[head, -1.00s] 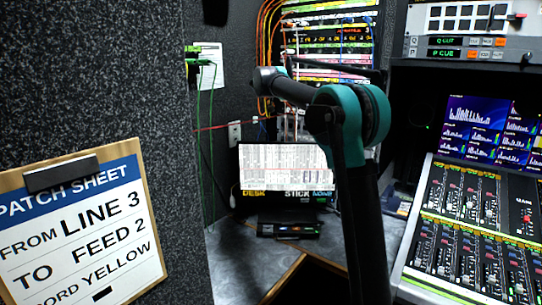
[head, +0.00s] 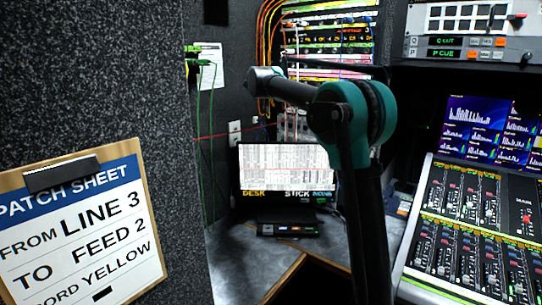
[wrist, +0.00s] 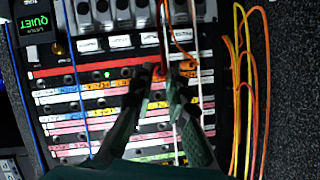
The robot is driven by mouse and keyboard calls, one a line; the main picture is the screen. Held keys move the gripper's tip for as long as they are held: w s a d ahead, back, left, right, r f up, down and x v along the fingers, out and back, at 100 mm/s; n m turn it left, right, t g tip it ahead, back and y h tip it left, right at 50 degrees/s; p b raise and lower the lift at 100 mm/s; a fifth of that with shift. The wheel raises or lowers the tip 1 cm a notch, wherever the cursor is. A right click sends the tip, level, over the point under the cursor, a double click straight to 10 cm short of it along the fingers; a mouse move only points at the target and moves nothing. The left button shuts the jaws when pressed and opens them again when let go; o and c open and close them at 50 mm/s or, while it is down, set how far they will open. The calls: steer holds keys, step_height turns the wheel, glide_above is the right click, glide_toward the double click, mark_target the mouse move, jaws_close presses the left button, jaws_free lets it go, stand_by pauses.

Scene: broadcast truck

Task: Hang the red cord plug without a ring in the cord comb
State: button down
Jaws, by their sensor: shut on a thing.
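My gripper (wrist: 160,84) shows in the wrist view in front of the patch panel, its two dark fingers closed around a small red plug (wrist: 160,71). A thin reddish cord (wrist: 162,35) runs up the picture from there. Whether the plug carries a ring is too small to tell. In the head view a red cord (head: 222,134) stretches across from the left wall towards the panel, and my arm hides the gripper. Green cords (head: 198,100) hang from a small green holder (head: 196,62) on that wall, which may be the cord comb; its slots cannot be made out.
The patch panel (wrist: 75,105) has rows of coloured labels. Orange and yellow cords (wrist: 250,80) hang on its right in the wrist view; a blue cord (wrist: 78,75) crosses its left. A monitor (head: 287,168) stands below the panel. A mixing console (head: 470,225) fills the right.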

steer(key=shift+s+a, duration=0.45)
steer(key=shift+s, duration=0.15)
steer(key=shift+s+a, duration=0.4)
steer(key=shift+s, duration=0.2)
